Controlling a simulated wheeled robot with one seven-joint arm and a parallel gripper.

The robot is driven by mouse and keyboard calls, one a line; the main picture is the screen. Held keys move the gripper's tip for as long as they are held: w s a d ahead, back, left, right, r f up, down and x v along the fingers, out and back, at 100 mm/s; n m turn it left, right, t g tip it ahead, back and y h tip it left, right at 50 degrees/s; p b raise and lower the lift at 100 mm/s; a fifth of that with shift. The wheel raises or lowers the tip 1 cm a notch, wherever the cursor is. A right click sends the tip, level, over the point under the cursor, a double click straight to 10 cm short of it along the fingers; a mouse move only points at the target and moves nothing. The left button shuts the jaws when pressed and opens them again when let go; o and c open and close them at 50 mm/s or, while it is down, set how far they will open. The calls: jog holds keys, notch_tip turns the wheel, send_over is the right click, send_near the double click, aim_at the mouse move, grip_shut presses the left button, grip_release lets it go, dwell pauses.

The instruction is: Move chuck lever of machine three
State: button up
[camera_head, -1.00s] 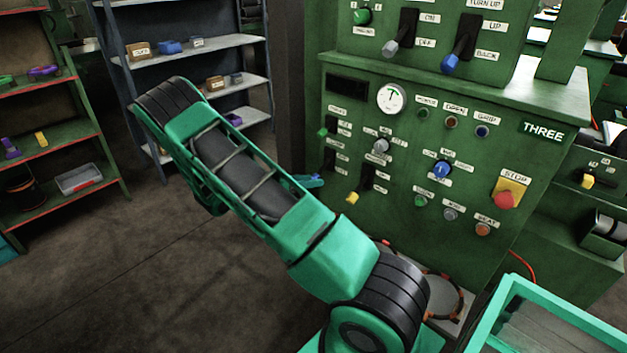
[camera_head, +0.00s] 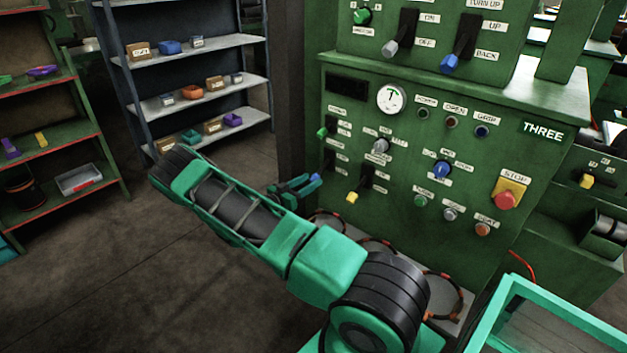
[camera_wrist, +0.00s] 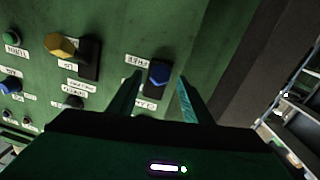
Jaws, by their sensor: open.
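Machine three (camera_head: 470,100) is a green cabinet with a "THREE" plate. Low on its left side is a blue-tipped lever (camera_head: 316,177); it also shows in the wrist view (camera_wrist: 160,75), on a dark slotted plate. Its label is too blurred to read, so I cannot tell for sure that it is the chuck lever. My gripper (camera_head: 303,184) is open. In the wrist view its two fingers (camera_wrist: 160,80) point at the panel, one on each side of the blue tip. I see no clear contact. A yellow-tipped lever (camera_head: 352,197) sits right of it.
A green-tipped lever (camera_head: 322,132) and a grey-tipped lever (camera_head: 380,146) sit above. A red stop button (camera_head: 505,200) is at the right. Shelves with small boxes (camera_head: 215,85) stand at the left. The floor (camera_head: 110,260) is clear there.

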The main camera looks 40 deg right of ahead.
aim_at(316, 177)
jog(key=shift+d, duration=2.1)
